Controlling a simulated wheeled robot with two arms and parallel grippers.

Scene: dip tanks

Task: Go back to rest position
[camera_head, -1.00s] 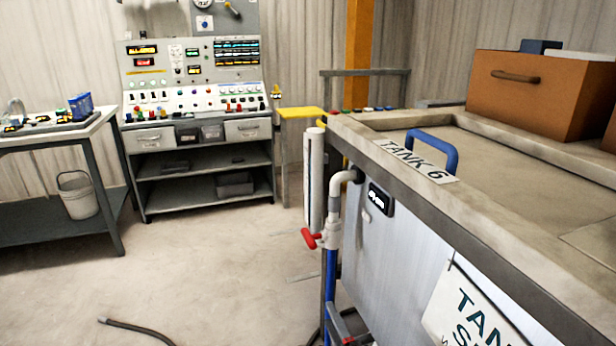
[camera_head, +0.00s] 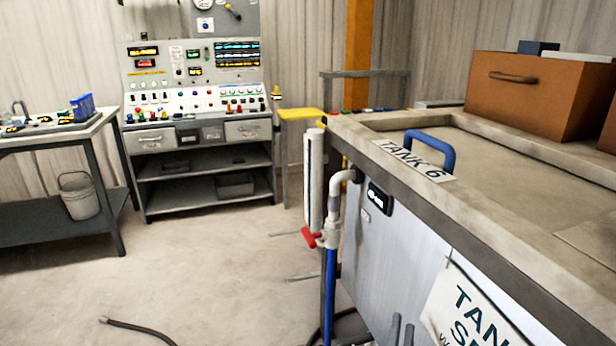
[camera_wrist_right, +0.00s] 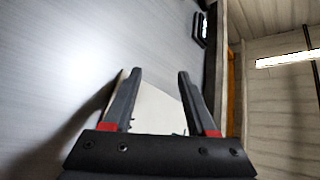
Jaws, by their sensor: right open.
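My right gripper (camera_head: 402,332) shows at the bottom edge of the head view, in front of the tank's side and beside the hanging sign. Only its finger tips show there. In the right wrist view my right gripper (camera_wrist_right: 158,84) is open, with its two dark fingers apart and nothing held. A white sheet shows behind and between the fingers, and the grey tank wall (camera_wrist_right: 80,50) fills the left. My left gripper is not in view.
The tank (camera_head: 390,240) carries a TANK 6 label, blue handle (camera_head: 432,150) and hanging sign (camera_head: 470,310). A pipe with a red valve handle (camera_head: 312,238) stands at its corner. A control console (camera_head: 195,90) and a bench (camera_head: 60,140) stand behind open floor.

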